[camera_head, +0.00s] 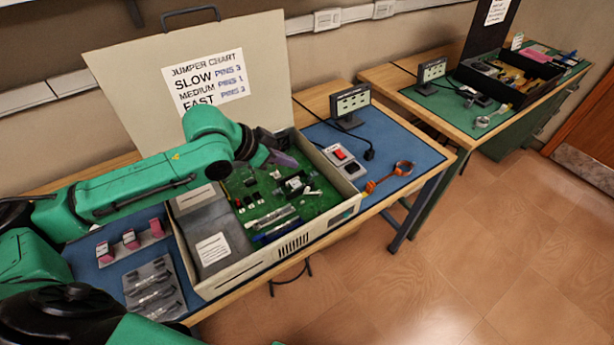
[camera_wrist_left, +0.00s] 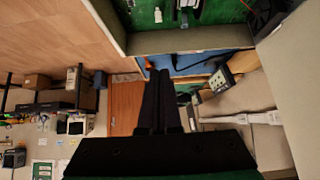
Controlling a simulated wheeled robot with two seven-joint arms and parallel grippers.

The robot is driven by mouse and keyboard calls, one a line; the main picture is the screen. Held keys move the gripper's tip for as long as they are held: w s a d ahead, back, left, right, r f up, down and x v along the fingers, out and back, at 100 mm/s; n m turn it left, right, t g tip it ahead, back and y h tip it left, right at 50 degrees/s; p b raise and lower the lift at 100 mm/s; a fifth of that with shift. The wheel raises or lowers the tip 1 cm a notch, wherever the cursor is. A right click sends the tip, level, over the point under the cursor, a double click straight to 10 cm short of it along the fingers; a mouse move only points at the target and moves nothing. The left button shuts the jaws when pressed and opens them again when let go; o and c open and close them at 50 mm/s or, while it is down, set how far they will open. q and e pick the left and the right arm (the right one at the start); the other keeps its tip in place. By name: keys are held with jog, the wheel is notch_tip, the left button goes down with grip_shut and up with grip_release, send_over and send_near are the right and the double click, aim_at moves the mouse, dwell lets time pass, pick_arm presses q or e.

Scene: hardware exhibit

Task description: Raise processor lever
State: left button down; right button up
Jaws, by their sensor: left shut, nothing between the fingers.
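The green circuit board (camera_head: 262,212) lies inside the open beige case (camera_head: 262,262). The processor socket (camera_head: 294,184), a dark and light square, sits on the right half of the board, with a small pale piece (camera_head: 313,193) beside it. I cannot make out the lever clearly. My left gripper (camera_head: 287,159) is above the back part of the case, behind the socket and apart from it. Its dark fingers (camera_wrist_left: 158,74) are together and empty in the left wrist view, where a strip of the board (camera_wrist_left: 215,12) shows at the top. My right gripper is not in view.
The raised lid (camera_head: 130,75) with a jumper chart (camera_head: 205,80) stands behind the case. A red switch box (camera_head: 341,157), a small display (camera_head: 350,101) and an orange strap (camera_head: 390,178) are to the right. Pink parts (camera_head: 131,239) and a grey tray (camera_head: 155,290) lie left.

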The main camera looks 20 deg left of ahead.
pick_arm(q)
jog(key=p, duration=0.2)
send_over(305, 191)
jog(key=w+d, duration=0.1)
jog(key=w, duration=0.1)
jog(key=f, duration=0.7)
jog(key=shift+s+d, duration=0.2)
jog(key=f, duration=0.2)
jog(key=s+a+f, duration=0.1)
jog(key=shift+s+f+p, duration=0.1)
jog(key=shift+f+p, duration=0.15)
jog(key=shift+p, duration=0.15)
jog(key=shift+s+a+f, duration=0.2)
jog(key=shift+f, duration=0.05)
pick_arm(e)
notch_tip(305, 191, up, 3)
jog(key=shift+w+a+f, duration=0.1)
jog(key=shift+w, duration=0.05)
pick_arm(q)
jog(key=shift+w, duration=0.1)
